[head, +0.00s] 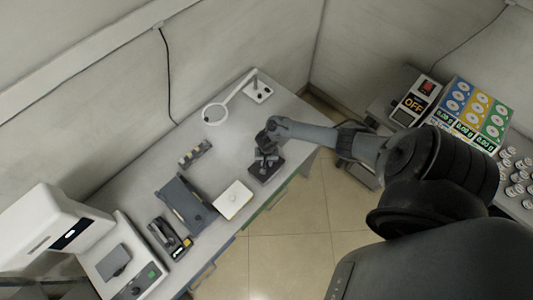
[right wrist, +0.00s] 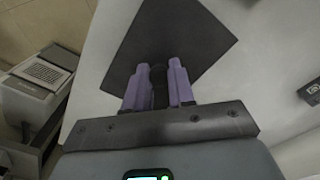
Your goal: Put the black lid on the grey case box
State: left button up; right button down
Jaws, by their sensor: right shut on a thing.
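The black lid (head: 265,169) is a flat dark square at the right end of the table; it also shows in the right wrist view (right wrist: 172,40). My right gripper (head: 267,147) is above it. In the right wrist view its purple fingers (right wrist: 159,84) are shut on a dark knob in the middle of the lid. I cannot tell whether the lid touches the table. The grey case box (head: 185,203) appears to be the dark blue-grey open container left of the lid, apart from it. My left gripper is not in view.
A white square block (head: 233,199) lies between box and lid. A black tray with yellow parts (head: 170,238) and a white machine (head: 52,230) stand left. A small dark rack (head: 195,153) and a ring-shaped lamp (head: 215,113) are behind. Bare table lies behind the box.

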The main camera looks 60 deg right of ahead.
jog(key=shift+f, duration=0.5)
jog(key=c, duration=0.9)
grip_release()
notch_tip(320, 180, up, 11)
jog(key=p, duration=0.3)
jog(key=shift+f, duration=0.1)
